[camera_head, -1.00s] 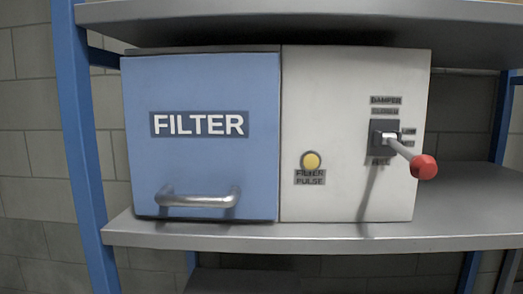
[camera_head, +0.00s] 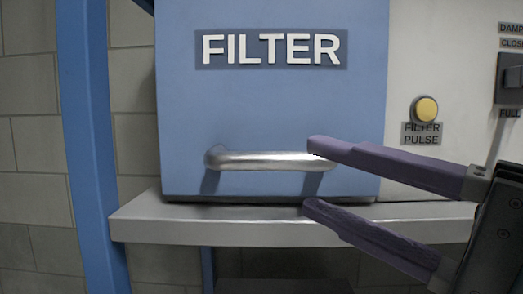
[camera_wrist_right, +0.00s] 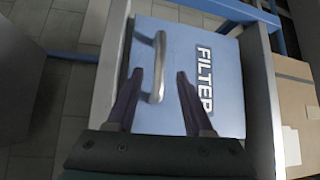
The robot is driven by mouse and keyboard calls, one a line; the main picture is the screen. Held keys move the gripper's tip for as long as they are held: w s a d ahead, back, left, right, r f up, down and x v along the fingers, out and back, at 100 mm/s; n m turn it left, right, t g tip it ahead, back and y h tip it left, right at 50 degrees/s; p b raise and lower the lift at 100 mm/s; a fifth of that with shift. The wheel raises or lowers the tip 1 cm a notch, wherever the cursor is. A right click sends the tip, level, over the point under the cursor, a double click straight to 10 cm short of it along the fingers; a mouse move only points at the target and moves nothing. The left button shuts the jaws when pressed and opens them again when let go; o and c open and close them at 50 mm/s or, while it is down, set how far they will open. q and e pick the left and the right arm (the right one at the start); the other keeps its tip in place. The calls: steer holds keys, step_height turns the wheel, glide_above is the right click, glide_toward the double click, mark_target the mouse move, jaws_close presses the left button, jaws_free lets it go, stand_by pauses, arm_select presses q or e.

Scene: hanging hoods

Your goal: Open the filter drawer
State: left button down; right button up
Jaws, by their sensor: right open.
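The blue filter drawer front (camera_head: 270,105) carries a white FILTER label and fills the middle of the head view. My right gripper (camera_head: 313,175) comes in from the right with purple fingers open. Its upper fingertip overlaps the handle's right end in the head view; its lower one is below the handle. In the right wrist view, the handle (camera_wrist_right: 158,68) shows between the open fingers (camera_wrist_right: 159,78); contact is not clear. My left gripper is not in view.
The grey shelf edge (camera_head: 270,229) runs just below the drawer. A blue upright post (camera_head: 84,145) stands at left. The white panel holds a yellow button (camera_head: 426,109) and a partly cut-off damper switch (camera_head: 510,78). A cardboard box (camera_wrist_right: 296,115) shows at right in the wrist view.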

mark_target(281, 166)
steer(key=p+x, duration=0.2)
steer(key=x, duration=0.3)
steer(key=shift+w+a+r, duration=0.15)
steer(key=shift+w+a, duration=0.1)
steer(key=shift+w, duration=0.05)
steer(key=shift+w+a, duration=0.35)
steer(key=shift+a, duration=0.1)
jaws_close()
stand_by(0.8)
